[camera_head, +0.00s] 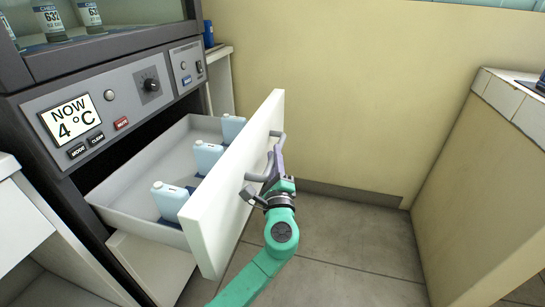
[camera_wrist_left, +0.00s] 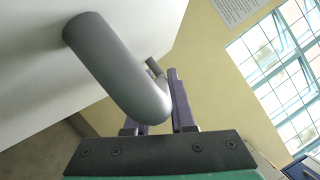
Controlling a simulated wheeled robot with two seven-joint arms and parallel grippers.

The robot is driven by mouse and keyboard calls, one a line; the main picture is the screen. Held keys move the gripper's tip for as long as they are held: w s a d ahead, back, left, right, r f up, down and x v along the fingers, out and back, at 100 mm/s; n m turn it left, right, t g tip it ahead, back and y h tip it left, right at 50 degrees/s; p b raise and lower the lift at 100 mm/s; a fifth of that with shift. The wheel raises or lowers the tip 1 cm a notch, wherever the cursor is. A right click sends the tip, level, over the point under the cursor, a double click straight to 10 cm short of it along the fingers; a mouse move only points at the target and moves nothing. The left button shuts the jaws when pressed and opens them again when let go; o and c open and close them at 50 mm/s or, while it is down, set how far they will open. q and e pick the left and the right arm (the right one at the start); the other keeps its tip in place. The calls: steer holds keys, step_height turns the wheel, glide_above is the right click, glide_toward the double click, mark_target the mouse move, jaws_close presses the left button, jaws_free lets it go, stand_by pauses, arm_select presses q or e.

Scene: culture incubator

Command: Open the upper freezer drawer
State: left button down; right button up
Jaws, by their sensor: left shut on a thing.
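The upper freezer drawer (camera_head: 228,190) stands pulled out from the cabinet, with its white front panel well clear of the body. Inside it are 3 pale blue bottles (camera_head: 208,156). A grey bar handle (camera_head: 258,176) is fixed to the drawer front. My left gripper (camera_head: 275,165) is at the handle and shut on it. In the left wrist view the handle (camera_wrist_left: 120,70) passes by the purple fingers (camera_wrist_left: 160,103), partly hiding them. My right gripper is in neither view.
The cabinet's control panel (camera_head: 110,100) with a 4 °C display is above the drawer. A tiled counter (camera_head: 500,100) stands at the right. A white unit (camera_head: 35,235) is at the left. The tiled floor (camera_head: 340,240) in front of the drawer is clear.

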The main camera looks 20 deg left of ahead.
arm_select(q)
steer(key=shift+f, duration=0.15)
steer(key=c, duration=0.8)
jaws_free()
steer(key=shift+o, duration=0.2)
steer(key=v, duration=1.4)
steer(key=shift+s, duration=0.3)
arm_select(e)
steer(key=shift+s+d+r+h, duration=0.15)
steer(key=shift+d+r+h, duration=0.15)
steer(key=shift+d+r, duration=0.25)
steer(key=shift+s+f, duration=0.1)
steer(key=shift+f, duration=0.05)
